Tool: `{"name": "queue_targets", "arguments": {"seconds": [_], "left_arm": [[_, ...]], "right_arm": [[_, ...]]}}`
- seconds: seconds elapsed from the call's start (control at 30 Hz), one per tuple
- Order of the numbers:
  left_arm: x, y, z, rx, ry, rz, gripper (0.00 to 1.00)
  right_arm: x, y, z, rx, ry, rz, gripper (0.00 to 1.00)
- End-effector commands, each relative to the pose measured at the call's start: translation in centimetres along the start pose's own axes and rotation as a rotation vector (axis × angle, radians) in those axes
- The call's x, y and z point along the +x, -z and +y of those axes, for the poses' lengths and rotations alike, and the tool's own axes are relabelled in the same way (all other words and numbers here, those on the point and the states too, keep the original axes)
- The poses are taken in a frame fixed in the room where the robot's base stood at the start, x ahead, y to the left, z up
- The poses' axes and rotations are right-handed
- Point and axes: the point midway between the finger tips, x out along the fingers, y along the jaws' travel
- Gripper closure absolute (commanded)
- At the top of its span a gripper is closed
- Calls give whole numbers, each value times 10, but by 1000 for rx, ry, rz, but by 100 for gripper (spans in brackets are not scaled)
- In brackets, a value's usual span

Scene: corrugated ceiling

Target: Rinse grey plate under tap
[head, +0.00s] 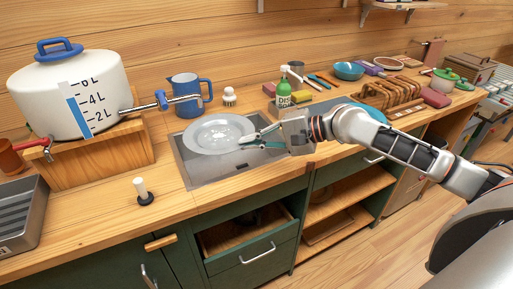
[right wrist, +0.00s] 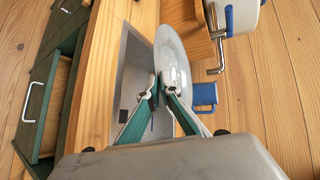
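The grey plate (head: 212,132) is held over the sink (head: 215,171), roughly level, with its face up. My right gripper (head: 246,140) is closed on the plate's right rim. In the right wrist view, its fingertips (right wrist: 159,86) pinch the near edge of the plate (right wrist: 173,55). The metal tap (head: 165,101) with a blue part sticks out from the white water tank (head: 70,92), to the upper left of the plate. It also shows in the right wrist view (right wrist: 218,50). I see no water stream. My left gripper is not in view.
A blue jug (head: 190,92) and a white-bristled brush (head: 229,97) stand behind the sink. A green soap bottle (head: 283,93) is behind my right gripper. A small upright brush (head: 143,191) stands on the counter front left.

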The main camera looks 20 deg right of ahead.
Motion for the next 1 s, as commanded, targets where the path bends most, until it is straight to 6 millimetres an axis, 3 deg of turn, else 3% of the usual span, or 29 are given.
{"name": "queue_targets", "arguments": {"seconds": [0.33,0.7,1.0], "left_arm": [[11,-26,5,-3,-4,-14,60],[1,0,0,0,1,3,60],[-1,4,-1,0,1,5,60]], "right_arm": [[29,14,-7,0,4,-1,100],[52,27,-19,0,5,0,100],[61,31,-20,-1,4,-1,100]]}}
